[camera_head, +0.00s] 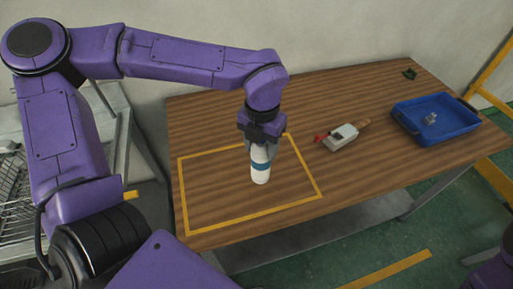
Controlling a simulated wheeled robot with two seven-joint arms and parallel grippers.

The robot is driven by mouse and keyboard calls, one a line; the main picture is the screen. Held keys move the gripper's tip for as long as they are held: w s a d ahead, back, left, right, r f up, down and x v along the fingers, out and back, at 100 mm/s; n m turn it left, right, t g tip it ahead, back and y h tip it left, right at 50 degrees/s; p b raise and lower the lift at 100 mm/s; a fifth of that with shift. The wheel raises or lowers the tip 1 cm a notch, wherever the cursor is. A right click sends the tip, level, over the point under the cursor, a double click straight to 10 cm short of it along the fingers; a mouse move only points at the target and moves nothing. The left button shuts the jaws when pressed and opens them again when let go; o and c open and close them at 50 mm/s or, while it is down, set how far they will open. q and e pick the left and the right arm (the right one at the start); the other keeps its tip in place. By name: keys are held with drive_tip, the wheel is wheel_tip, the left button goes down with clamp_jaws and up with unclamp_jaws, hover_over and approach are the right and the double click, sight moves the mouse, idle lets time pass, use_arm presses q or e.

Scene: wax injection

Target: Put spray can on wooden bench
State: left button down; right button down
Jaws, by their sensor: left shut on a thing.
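The spray can (261,174) is white with a blue band and stands upright in the head view. It is at or just above the wooden bench (205,120), inside the area marked by a yellow outline; I cannot tell whether its base touches the wood. My left gripper (260,146) points down from above and is shut on the top of the can, hiding that part. My right gripper is not in view; only a bit of a purple arm link shows at the lower right corner.
A grey and white tool (341,137) with a wooden handle and red tip lies right of the outline. A blue tray (436,138) with a small item in it sits at the bench's right. A small dark object (409,74) lies at the back. A metal rack (15,150) stands left.

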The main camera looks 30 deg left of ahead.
use_arm(q)
drive_tip(key=shift+w+a+f, duration=0.3)
drive_tip(key=shift+w+f, duration=0.05)
drive_tip(key=shift+f, duration=0.15)
drive_tip(key=shift+w+a+f, duration=0.3)
drive_tip(key=shift+f, duration=0.2)
drive_tip(key=f, duration=0.1)
drive_tip(key=s+f, duration=0.1)
drive_tip(key=shift+s+a+f, duration=0.1)
drive_tip(key=shift+f, duration=0.3)
drive_tip(key=shift+w+f, duration=0.2)
drive_tip(key=shift+w, duration=0.15)
drive_tip(key=shift+c, duration=2.4)
unclamp_jaws()
drive_tip(key=shift+s, duration=0.1)
drive_tip(key=shift+o, duration=0.5)
drive_tip(key=shift+s, duration=0.1)
drive_tip(key=shift+r, duration=0.55)
wheel_tip(320, 180, up, 11)
drive_tip(key=shift+r+b, duration=0.15)
drive_tip(key=shift+b, duration=0.15)
